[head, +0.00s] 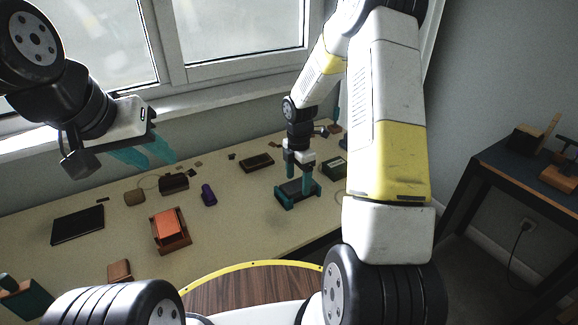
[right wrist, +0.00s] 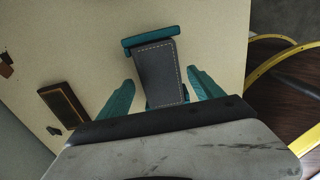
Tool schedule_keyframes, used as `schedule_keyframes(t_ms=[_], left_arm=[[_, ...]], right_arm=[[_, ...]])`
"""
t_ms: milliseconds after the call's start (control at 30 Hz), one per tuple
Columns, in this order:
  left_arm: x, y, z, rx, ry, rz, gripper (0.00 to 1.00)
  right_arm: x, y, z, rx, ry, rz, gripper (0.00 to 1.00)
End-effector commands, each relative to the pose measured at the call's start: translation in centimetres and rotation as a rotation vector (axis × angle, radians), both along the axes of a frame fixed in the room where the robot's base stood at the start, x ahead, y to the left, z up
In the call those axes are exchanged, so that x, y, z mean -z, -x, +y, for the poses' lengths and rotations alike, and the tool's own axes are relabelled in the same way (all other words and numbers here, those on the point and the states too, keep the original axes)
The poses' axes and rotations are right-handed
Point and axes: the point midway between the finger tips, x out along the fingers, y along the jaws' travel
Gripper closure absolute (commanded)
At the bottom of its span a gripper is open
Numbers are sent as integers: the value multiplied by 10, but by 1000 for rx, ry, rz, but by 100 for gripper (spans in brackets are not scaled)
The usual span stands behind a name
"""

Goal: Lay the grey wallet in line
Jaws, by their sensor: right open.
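The grey wallet (right wrist: 156,65), dark with pale edge stitching, lies in a teal-ended holder (right wrist: 150,41) on the table. In the head view the wallet (head: 297,187) sits at the right part of the table. My right gripper (right wrist: 161,78) is open, with one teal finger on each side of the wallet and visible gaps to its edges. My left gripper (head: 163,163) is open and empty, raised above the back left of the table.
An orange block in a brown tray (head: 171,245), a black flat case (head: 78,225), a purple item (head: 209,195) and several brown leather pieces lie to the left. A dark brown wallet (head: 257,163) lies behind the holder. Bare table separates them.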

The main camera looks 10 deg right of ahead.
Motion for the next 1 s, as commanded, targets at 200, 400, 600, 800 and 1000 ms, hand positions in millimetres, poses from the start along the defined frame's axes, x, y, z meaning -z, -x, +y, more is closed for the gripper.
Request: schedule_keyframes(t_ms=[200,400,600,800,1000], left_arm=[[0,0,0,0,0,0,64],[0,0,0,0,0,0,64],[0,0,0,0,0,0,64],[0,0,0,0,0,0,64],[0,0,0,0,0,0,64]], right_arm=[[-22,-1,-1,1,0,-3,24],[-42,-1,0,1,0,-4,24],[-61,-1,0,0,0,-2,24],[-67,0,0,0,0,-1,24],[-67,0,0,1,-1,-2,24]])
